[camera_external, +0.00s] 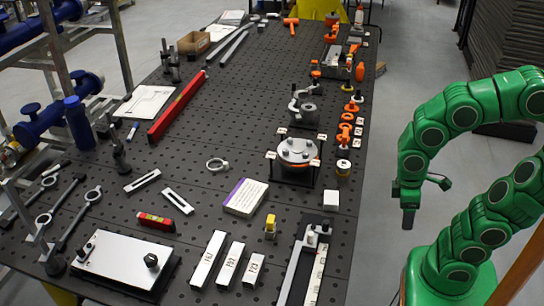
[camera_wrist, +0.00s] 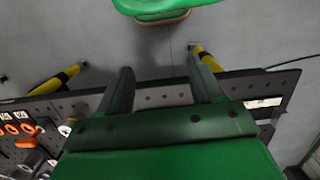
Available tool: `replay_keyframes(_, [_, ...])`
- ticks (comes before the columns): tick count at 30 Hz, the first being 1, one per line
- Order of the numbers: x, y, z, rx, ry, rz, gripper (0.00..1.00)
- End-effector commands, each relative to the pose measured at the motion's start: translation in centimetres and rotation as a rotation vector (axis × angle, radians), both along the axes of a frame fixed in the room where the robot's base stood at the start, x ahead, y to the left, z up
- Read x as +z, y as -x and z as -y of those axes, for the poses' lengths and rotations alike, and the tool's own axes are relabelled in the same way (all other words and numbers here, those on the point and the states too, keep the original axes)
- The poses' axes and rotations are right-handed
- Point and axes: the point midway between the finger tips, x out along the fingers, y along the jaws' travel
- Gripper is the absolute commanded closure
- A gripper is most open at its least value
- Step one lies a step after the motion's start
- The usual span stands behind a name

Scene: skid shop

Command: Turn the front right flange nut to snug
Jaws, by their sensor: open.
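A round steel flange (camera_external: 299,147) sits in a black stand (camera_external: 294,177) near the right side of the perforated table. Small nuts stand on its top, with an orange ring under the plate. The front right flange nut (camera_external: 307,155) is too small to tell how tight it is. My gripper (camera_external: 408,222) hangs pointing down to the right of the table, well apart from the flange. In the wrist view my gripper (camera_wrist: 160,62) has its two fingers spread with nothing between them. The flange does not show in the wrist view.
A clamp fixture (camera_external: 304,105) stands behind the flange. Orange parts (camera_external: 345,133) and a spool-like can (camera_external: 343,171) stand to its right. A white block (camera_external: 331,200) and a white box (camera_external: 246,197) lie in front. The table's middle (camera_external: 240,125) is mostly clear.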

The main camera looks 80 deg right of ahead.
Motion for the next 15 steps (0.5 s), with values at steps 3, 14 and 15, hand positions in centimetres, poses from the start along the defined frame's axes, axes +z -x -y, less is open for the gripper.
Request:
replay_keyframes(3, [1.2, -2.8, 0.2, 0.068, -0.014, 0.017, 0.51])
replay_keyframes(14, [4.5, -12.8, 2.9, 0.284, -0.054, 0.075, 0.51])
replay_keyframes(15, [4.8, -14.0, 3.3, 0.304, -0.058, 0.082, 0.51])
